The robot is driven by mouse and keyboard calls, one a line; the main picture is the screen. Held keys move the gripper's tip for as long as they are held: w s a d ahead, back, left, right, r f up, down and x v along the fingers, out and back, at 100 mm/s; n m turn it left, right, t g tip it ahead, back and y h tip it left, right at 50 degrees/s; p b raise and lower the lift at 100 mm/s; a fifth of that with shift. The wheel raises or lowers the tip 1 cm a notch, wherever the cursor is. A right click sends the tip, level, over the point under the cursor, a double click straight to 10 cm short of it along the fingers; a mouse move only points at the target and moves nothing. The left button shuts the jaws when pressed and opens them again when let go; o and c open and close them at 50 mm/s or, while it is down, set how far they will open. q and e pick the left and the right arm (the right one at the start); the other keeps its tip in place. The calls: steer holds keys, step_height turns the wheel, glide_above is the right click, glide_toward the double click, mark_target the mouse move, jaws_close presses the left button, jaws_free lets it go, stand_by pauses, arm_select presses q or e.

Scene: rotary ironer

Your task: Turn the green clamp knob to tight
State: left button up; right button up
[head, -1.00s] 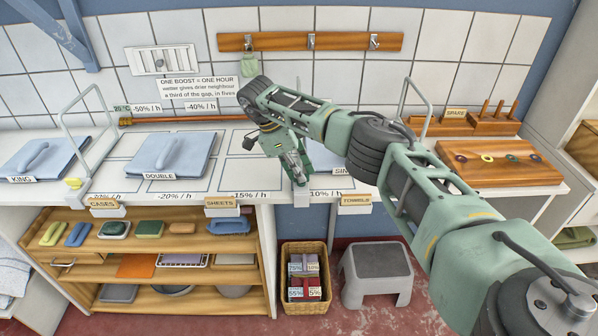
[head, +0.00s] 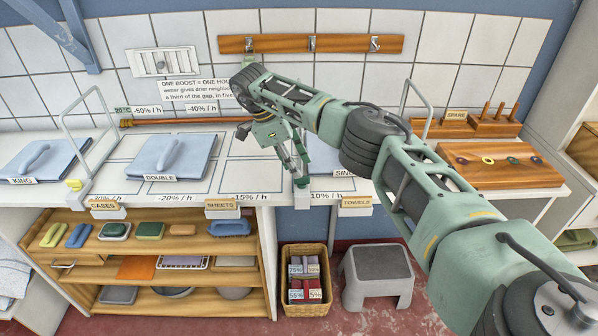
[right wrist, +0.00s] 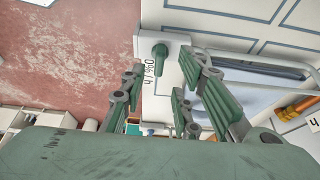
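The green clamp knob (right wrist: 160,51) shows in the right wrist view, on a pale block at the counter's edge beside a percent-per-hour label. My right gripper (right wrist: 164,66) is open, with its fingers to either side of the knob in that picture. I cannot tell how far the tips are from the knob or whether they touch it. In the head view my right gripper (head: 297,163) points down at the counter's front edge, near the 10% label (head: 326,195). There the knob is hard to separate from the green fingers. My left gripper is not in view.
Folded blue pads marked double (head: 176,160) and king (head: 42,160) lie on the counter, with metal rails (head: 112,112) nearby. Below are a shelf unit (head: 190,245), a wicker basket (head: 305,258) and a grey step stool (head: 378,272). A wooden board with rings (head: 500,172) lies at right.

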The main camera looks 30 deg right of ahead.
steer(key=v, duration=0.8)
steer(key=shift+r, duration=0.2)
